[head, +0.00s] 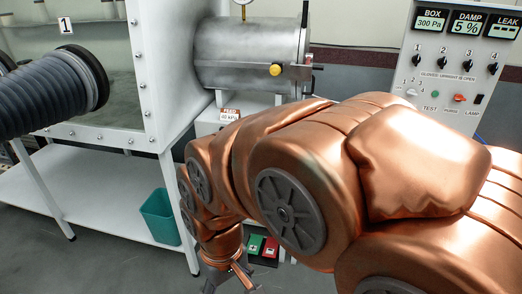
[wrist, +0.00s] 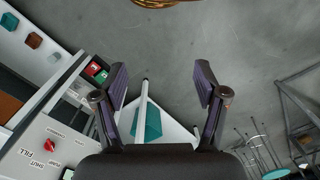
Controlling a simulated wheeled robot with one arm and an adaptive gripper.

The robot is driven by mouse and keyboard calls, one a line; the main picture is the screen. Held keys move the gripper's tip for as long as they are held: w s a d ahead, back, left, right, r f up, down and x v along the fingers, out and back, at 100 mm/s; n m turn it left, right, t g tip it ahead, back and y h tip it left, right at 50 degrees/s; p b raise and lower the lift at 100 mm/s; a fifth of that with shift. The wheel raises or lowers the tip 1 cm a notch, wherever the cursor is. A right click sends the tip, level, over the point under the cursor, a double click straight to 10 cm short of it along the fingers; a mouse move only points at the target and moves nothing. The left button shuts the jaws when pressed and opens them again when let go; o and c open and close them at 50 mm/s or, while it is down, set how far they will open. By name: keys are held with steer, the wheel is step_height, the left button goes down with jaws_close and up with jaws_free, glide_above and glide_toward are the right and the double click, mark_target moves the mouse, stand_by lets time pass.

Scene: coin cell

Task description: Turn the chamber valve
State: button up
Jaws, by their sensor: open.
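My gripper (wrist: 161,85) is open and empty in the wrist view, its two dark fingers spread wide above the grey floor. In the head view my gripper (head: 230,278) hangs low at the bottom edge, partly cut off. A white panel (wrist: 35,150) marked FILL and SHUT, with a small red part (wrist: 48,145), lies left of the fingers in the wrist view, apart from them. I cannot tell the valve's handle position there. The metal chamber cylinder (head: 245,55) with a yellow knob (head: 275,70) stands behind my arm in the head view.
A white frame table (head: 110,190) holds the glove box (head: 75,100); a teal bin (head: 160,218) stands on its lower shelf. Green and red buttons (head: 262,246) show beside my gripper. A control panel (head: 455,60) stands at right. Open floor (wrist: 235,40) lies beyond the fingers.

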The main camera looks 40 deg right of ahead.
steer(key=w+d+f+t+h+b, duration=0.1)
steer(key=w+d+f+t, duration=0.3)
steer(key=w, duration=0.6)
steer(key=w+d+f+m+h+b, duration=0.1)
steer(key=w+d+b, duration=0.1)
steer(key=w+d, duration=0.65)
steer(key=w+d+f+t+h+b, duration=0.1)
steer(key=w+d+f+t, duration=0.2)
steer(key=w, duration=0.8)
steer(key=shift+w+d+f+t+h+b, duration=0.7)
steer(key=shift+w+d+f+h, duration=1.45)
steer(key=shift+d, duration=3.9)
steer(key=shift+w+d+f+t+h+b, duration=0.75)
steer(key=shift+w+d+f+h, duration=1.4)
steer(key=shift+d, duration=3.9)
steer(key=shift+w+d+f+t+h+b, duration=0.7)
steer(key=shift+w+d+h, duration=1.6)
steer(key=shift+d, duration=3.75)
steer(key=shift+w+f+y, duration=0.15)
steer(key=shift+w+y, duration=0.45)
steer(key=shift+c, duration=0.2)
